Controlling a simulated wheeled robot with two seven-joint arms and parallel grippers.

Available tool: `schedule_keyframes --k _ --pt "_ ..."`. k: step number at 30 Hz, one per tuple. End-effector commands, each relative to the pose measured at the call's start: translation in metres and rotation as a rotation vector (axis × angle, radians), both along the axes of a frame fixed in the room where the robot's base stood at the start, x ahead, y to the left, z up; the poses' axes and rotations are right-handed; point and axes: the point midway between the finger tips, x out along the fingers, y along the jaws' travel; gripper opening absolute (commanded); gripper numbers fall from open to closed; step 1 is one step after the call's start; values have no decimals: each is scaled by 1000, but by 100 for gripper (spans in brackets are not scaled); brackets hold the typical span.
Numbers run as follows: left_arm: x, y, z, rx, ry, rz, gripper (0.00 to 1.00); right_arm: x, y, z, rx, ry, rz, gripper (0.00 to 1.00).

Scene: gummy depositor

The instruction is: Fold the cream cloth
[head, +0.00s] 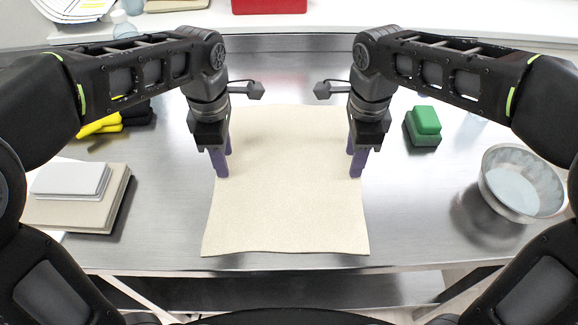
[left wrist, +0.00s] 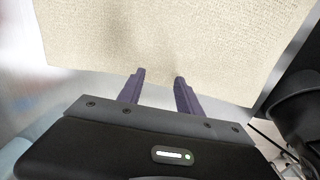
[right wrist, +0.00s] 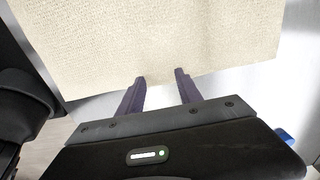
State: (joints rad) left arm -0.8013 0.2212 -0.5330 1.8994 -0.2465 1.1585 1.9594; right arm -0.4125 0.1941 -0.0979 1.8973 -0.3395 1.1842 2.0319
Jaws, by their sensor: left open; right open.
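The cream cloth (head: 288,200) lies flat and spread out on the steel table, its near edge close to the table's front. My left gripper (head: 222,172) is open over the cloth's left edge, and my right gripper (head: 355,172) is open over its right edge. Both have purple fingers and hold nothing. In the left wrist view the cloth (left wrist: 170,40) fills the top, with the fingertips (left wrist: 160,76) at its border. In the right wrist view the cloth (right wrist: 150,40) also lies ahead of the fingertips (right wrist: 160,76). Whether the fingers touch it I cannot tell.
A stack of boards or books (head: 75,205) lies at the left, with yellow and black items (head: 105,122) behind it. A green sponge-like block (head: 424,124) and a metal bowl (head: 520,183) stand at the right. The steel table (head: 165,225) is bare around the cloth.

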Motion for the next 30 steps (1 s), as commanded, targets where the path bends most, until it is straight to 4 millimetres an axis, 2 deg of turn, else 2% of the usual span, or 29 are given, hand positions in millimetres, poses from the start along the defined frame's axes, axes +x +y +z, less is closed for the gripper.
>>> schedule_keyframes --k 4,17,30 --pt "0 0 -10 0 0 0 42 0 0 -10 0 0 -1 42" --pt "0 0 -15 0 0 0 42 0 0 -15 0 0 -1 42" --pt "-1 0 -14 0 2 0 25 0 0 -14 0 1 -1 25"
